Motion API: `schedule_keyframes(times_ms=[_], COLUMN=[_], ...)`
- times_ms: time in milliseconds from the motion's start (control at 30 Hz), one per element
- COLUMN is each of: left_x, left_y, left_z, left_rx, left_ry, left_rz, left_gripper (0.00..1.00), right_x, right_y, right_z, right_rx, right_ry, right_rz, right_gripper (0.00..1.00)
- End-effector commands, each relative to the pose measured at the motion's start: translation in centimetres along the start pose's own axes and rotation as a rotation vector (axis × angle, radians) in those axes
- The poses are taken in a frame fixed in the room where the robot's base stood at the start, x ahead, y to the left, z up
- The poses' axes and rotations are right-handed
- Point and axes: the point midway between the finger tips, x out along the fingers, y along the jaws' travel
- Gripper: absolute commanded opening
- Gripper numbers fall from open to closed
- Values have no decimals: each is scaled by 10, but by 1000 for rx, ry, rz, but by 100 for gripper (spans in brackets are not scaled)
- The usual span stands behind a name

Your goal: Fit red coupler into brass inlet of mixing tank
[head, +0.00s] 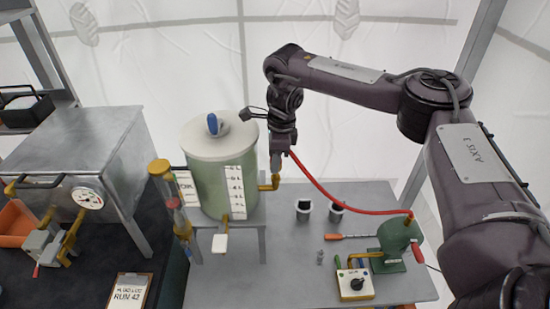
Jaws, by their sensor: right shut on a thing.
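The mixing tank (208,180) is a pale green cylinder with a white lid and a level scale, on a grey stand. Its brass inlet (268,184) is an elbow on the right side, turned upward. My right gripper (276,165) points down just above the inlet's upturned mouth. It is shut at the end of the red hose (335,201), where the red coupler is mostly hidden by the fingers. I cannot tell whether the coupler touches the inlet. The hose runs down right to a green pump (400,240). My left gripper is not in view.
Two dark cups (304,210), an orange-handled screwdriver (345,237) and a control box with a knob (355,284) are on the grey table (270,275). A yellow-capped gauge tube (168,200) stands left of the tank. A metal cabinet (80,150) is farther left.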

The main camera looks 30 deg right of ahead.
Motion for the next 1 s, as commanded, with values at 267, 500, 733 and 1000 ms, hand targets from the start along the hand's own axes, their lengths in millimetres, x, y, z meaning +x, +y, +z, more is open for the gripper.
schedule_keyframes(times_ms=[267,500,733,1000], left_x=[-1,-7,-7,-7], left_y=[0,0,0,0], left_z=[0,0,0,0], left_rx=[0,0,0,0], left_ry=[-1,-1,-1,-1], left_rz=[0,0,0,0], left_gripper=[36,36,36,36], right_x=[-1,-2,0,0], right_y=[0,0,0,0], right_z=[0,0,0,0], right_rx=[0,0,0,0], right_ry=[-1,-1,-1,-1], right_rz=[0,0,-1,0], right_gripper=[8,8,8,8])
